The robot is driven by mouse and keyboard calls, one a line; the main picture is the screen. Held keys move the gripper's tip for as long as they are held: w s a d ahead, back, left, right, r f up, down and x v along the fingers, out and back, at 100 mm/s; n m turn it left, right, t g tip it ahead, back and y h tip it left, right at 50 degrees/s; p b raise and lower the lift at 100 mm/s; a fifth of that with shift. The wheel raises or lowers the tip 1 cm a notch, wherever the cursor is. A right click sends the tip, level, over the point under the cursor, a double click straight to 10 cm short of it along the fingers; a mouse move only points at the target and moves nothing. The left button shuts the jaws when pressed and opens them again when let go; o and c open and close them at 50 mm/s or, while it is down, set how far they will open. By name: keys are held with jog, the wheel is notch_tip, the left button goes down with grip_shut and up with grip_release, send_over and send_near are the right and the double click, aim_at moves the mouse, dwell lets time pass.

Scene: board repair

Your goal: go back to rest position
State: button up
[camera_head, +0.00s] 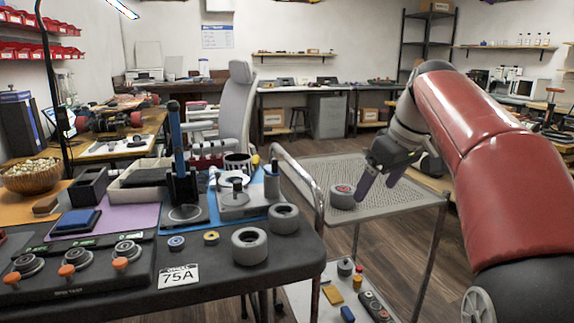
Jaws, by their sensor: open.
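My gripper (378,189) hangs at the end of my red arm, over the perforated top of the metal cart (400,170). Its two purple fingers point down and to the left, spread apart and empty. A grey wheel with a red centre (342,196) sits on the cart top just left of the fingertips. A small gap seems to lie between the fingers and the wheel, but touching cannot be ruled out. My arm comes in from the right side and hides part of the room behind it.
The dark workbench (215,273) at left holds grey wheels (250,246), bearings, a "75A" card (178,276), a press with a blue handle (182,150) and a tester with orange knobs. The cart's raised handle stands beside the bench. Its lower shelf holds small parts. An office chair (238,110) stands behind.

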jog(key=s+a+f+m+t+h, duration=0.1)
jog(key=s+f+m, duration=0.2)
jog(key=s+f, duration=0.7)
jog(key=s+a+f+m+h, duration=0.1)
jog(key=s+f+m, duration=0.3)
jog(key=s+f, duration=0.5)
jog(key=s, duration=0.6)
jog(key=shift+s+a+f+t+h, duration=0.2)
jog(key=shift+a+f+t+h, duration=0.1)
jog(key=shift+f+t+h, duration=0.1)
